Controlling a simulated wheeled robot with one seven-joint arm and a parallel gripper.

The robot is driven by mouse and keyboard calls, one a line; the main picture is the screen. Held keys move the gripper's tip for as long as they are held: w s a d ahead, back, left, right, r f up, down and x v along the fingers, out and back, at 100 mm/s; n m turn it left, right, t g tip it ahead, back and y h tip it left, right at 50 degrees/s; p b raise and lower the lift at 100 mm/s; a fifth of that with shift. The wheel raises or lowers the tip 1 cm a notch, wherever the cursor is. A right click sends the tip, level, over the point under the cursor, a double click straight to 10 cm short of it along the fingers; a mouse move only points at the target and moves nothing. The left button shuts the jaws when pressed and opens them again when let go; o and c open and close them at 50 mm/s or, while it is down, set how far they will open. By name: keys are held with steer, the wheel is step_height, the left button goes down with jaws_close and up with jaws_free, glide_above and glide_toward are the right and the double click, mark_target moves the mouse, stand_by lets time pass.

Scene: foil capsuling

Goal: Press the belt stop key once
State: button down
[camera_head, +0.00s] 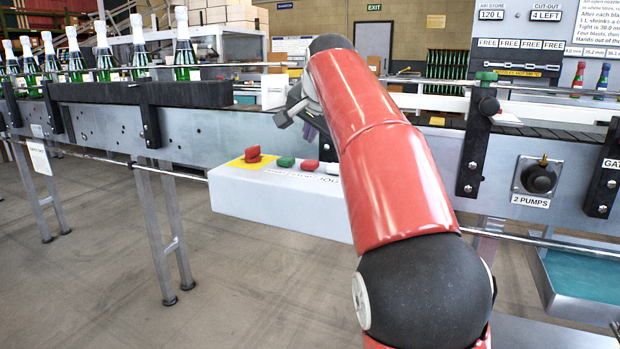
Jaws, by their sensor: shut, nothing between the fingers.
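A white control box (272,200) hangs on the front of the conveyor. On its top are a red knob on a yellow plate (253,156), a green key (285,162), a red key (309,165) and a white key (332,168) beside my arm. The small lettering below the keys is mostly unreadable and partly covered by my arm. The red key fits a belt stop key. My gripper (284,118) shows only in part, left of my red arm and above and behind the keys, apart from them. It is shut and empty; its fingertips are not clear.
Green bottles with white tops (186,50) stand in a row on the belt at left. A dark guide rail (188,94) and thin metal rods run along the conveyor. A pump knob (540,178) is at right. The floor in front of the left conveyor is clear.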

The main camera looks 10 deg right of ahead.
mark_target(308, 160)
steer(key=shift+f+b, duration=0.55)
steer(key=shift+f, duration=0.75)
steer(key=shift+f, duration=0.15)
stand_by(0.9)
steer(key=shift+f, duration=0.3)
steer(key=shift+f+b, duration=0.6)
stand_by(0.6)
steer(key=shift+r, duration=0.1)
steer(key=shift+r+p, duration=0.95)
steer(key=shift+p, duration=0.15)
step_height(308, 160, up, 5)
steer(key=p, duration=0.5)
